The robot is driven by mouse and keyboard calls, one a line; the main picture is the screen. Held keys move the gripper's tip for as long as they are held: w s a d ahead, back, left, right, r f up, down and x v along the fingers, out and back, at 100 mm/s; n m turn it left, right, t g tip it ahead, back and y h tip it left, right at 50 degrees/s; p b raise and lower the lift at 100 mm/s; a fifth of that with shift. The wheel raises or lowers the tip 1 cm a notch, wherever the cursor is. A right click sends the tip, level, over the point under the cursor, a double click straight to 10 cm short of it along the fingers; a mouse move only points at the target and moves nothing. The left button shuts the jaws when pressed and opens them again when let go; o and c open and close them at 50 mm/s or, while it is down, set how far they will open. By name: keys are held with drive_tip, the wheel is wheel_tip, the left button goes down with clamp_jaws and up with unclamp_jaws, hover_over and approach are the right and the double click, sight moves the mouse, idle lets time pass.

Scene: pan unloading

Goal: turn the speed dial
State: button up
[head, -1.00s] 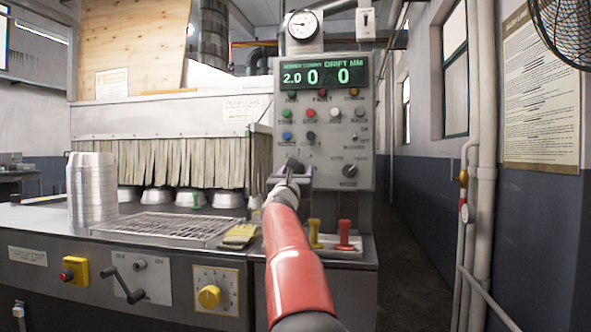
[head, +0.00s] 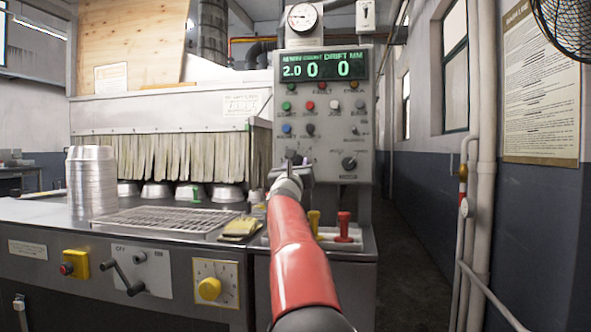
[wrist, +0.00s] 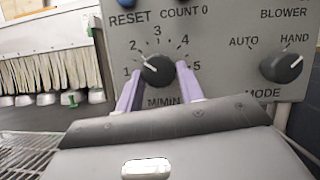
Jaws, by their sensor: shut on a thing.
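The speed dial (wrist: 158,70) is a dark round knob on the grey control panel, with a scale from 1 to 5 and M/MIN below it. Its white mark points up and left, near the 2. My gripper (wrist: 158,82) has its two purple fingers on either side of the dial and is shut on it. In the head view my gripper (head: 291,168) is at the lower left of the panel (head: 350,195), and it mostly hides the dial. The green display (head: 321,69) reads 2.0, 0 and 0.
The mode knob (wrist: 282,64) is just right of the dial, pointing toward HAND. Coloured buttons sit above. A stack of pans (head: 91,185), a wire rack (head: 165,218) and yellow and red handled stamps (head: 344,228) stand on the counter. The aisle at right is clear.

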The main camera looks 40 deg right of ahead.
drive_tip(key=n, duration=0.2)
drive_tip(key=n+t+y+b, duration=0.1)
drive_tip(key=shift+s+d+n+y, duration=0.15)
drive_tip(key=shift+n+y, duration=0.15)
drive_tip(key=shift+n, duration=0.1)
drive_tip(key=n+y, duration=0.1)
drive_tip(key=n, duration=0.1)
drive_tip(key=n+t+y, duration=0.1)
drive_tip(key=n, duration=0.2)
drive_tip(key=shift+s+d+r, duration=0.1)
drive_tip(key=shift+s+r, duration=0.05)
drive_tip(key=shift+r, duration=0.05)
drive_tip(key=n+y+p, duration=0.1)
drive_tip(key=n+y, duration=0.1)
drive_tip(key=n, duration=0.2)
drive_tip(key=shift+r, duration=0.15)
drive_tip(key=shift+n+y+p, duration=0.6)
drive_tip(key=shift+n, duration=0.7)
drive_tip(key=o, duration=1)
